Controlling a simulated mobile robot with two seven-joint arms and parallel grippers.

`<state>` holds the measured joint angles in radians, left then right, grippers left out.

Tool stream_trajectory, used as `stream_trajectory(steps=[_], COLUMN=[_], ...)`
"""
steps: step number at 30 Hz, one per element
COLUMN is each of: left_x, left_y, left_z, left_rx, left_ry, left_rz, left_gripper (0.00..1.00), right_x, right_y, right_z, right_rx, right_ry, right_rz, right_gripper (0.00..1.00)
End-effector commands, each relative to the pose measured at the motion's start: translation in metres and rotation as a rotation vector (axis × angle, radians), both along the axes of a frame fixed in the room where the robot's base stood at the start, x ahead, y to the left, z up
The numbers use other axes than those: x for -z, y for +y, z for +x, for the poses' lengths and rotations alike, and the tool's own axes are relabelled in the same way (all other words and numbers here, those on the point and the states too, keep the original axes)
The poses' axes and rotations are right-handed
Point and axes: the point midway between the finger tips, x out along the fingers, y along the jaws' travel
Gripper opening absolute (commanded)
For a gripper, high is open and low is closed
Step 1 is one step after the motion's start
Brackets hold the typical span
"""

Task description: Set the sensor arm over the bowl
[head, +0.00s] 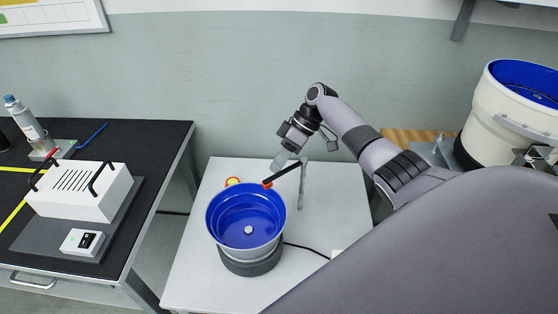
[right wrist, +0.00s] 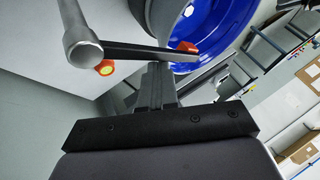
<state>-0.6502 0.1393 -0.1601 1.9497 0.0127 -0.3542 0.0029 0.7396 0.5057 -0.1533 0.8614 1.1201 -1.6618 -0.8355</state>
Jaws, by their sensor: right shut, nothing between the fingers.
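The blue bowl (head: 232,228) sits on a dark round base on the white table. The sensor arm (head: 287,173) is a thin black bar on a grey metal post (head: 303,188) behind and right of the bowl. Its orange tip (head: 267,184) appears at the bowl's back right rim. The right wrist view also shows the black bar (right wrist: 135,51), the orange tip (right wrist: 187,47) overlapping the bowl's edge, and the blue bowl (right wrist: 205,30). My right gripper (head: 278,164) is shut and empty beside the bar; I cannot tell whether they touch. My left gripper is out of view.
A red-and-yellow button (head: 233,182) stands behind the bowl. A black cable runs right from its base. A dark bench (head: 165,150) with a white box (head: 85,190) stands left. A larger blue-lined drum (head: 485,110) stands at the right. The white table's front left is clear.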

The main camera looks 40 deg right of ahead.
Motion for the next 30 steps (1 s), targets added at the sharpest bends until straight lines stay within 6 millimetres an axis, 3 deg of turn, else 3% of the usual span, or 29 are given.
stream_trajectory(steps=[20, 30], left_x=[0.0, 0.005], left_y=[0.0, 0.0], left_z=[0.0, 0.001], left_rx=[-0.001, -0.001], left_ry=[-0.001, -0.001], left_rz=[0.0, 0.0], left_gripper=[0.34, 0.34], right_x=[-0.001, -0.04], right_y=[-0.001, -0.031], right_z=[0.0, -0.003], right_rx=[0.0, 0.002], right_ry=[0.0, -0.002], right_rz=[0.0, -0.002], right_gripper=[0.0, 0.0])
